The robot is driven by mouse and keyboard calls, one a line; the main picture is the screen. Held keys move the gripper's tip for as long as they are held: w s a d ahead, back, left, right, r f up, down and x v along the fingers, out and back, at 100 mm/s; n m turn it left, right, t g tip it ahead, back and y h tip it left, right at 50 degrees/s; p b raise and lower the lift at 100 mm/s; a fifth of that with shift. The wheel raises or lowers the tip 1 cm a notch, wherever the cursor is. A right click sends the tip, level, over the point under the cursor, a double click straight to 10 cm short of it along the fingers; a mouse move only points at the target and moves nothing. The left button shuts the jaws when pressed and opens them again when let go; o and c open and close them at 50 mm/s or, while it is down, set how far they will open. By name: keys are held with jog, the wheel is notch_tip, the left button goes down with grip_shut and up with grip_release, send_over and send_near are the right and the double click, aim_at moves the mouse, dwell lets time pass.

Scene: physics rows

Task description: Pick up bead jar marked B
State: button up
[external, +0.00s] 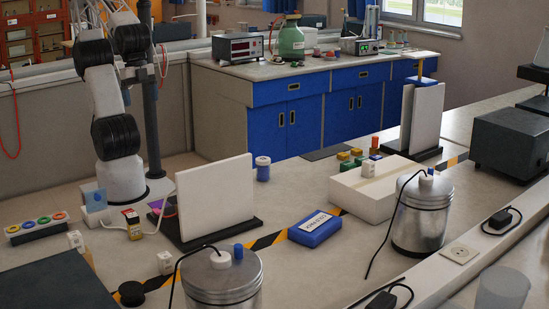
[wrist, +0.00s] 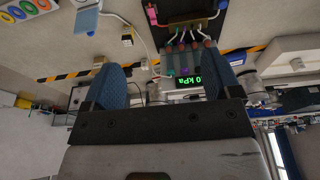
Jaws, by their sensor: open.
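My gripper (wrist: 162,72) is open in the wrist view, with its two blue ridged fingers apart and no object held between them. It cannot be made out in the external view. I cannot read a letter B on any jar. In the external view, a small blue-lidded jar (external: 263,168) stands on the bench right of the white upright panel. Which of these, if either, is the marked jar cannot be told.
The white panel (external: 214,196) stands in a black base. A blue box (external: 315,228), a white block (external: 376,189) and two metal canisters (external: 222,282) (external: 421,213) occupy the bench. A tray of coloured rings (external: 37,227) lies at left. The wrist view shows a green kPa display (wrist: 188,82).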

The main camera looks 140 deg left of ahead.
jog(key=w+a+f+n, duration=0.3)
jog(key=w+a+n, duration=0.1)
jog(key=w+a, duration=0.35)
jog(key=n+g, duration=0.3)
jog(key=n, duration=0.6)
send_over(263, 159)
notch_tip(263, 159, down, 18)
jog(key=shift+s+d+r, duration=0.1)
jog(key=shift+r, duration=0.15)
jog(key=shift+a+f, duration=0.2)
jog(key=shift+a, duration=0.05)
jog(key=shift+f, duration=0.1)
jog(key=shift+f, duration=1.2)
jog(key=shift+f, duration=0.1)
